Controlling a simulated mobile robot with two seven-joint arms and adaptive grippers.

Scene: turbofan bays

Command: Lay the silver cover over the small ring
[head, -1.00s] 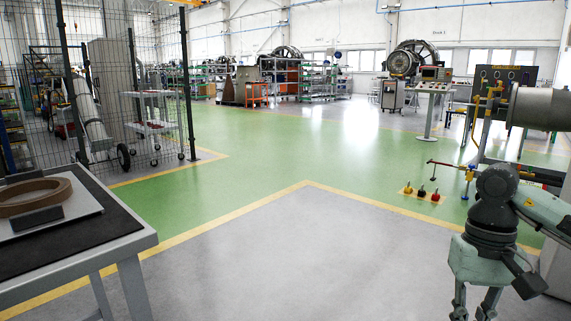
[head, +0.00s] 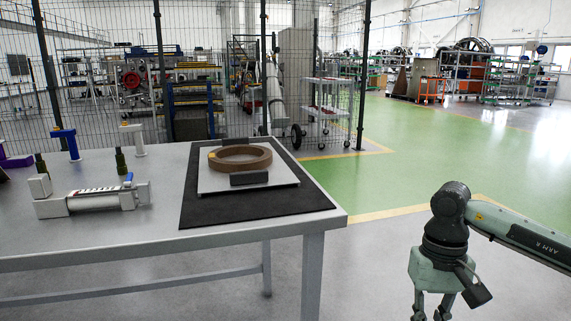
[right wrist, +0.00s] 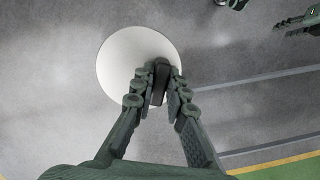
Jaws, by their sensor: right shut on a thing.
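The silver cover (right wrist: 125,62) is a pale round disc in the right wrist view, with a dark grip block (right wrist: 160,80) on it. My right gripper (right wrist: 161,82) is shut on that block and holds the cover over the grey floor. In the head view my right gripper (head: 432,308) is cut off at the lower edge, and the cover is out of sight. A brown ring (head: 240,165), the only ring I see, lies on a pale square plate on the table at left, far from this gripper. A dark finger-like part, perhaps my left gripper (right wrist: 298,24), shows at the right wrist view's corner.
The grey table (head: 110,240) has a black mat (head: 215,215) under the plate (head: 285,177). A dark block (head: 249,178) stands before the ring. A silver cylinder tool (head: 95,199) lies left. A mesh fence stands behind; floor right of the table is clear.

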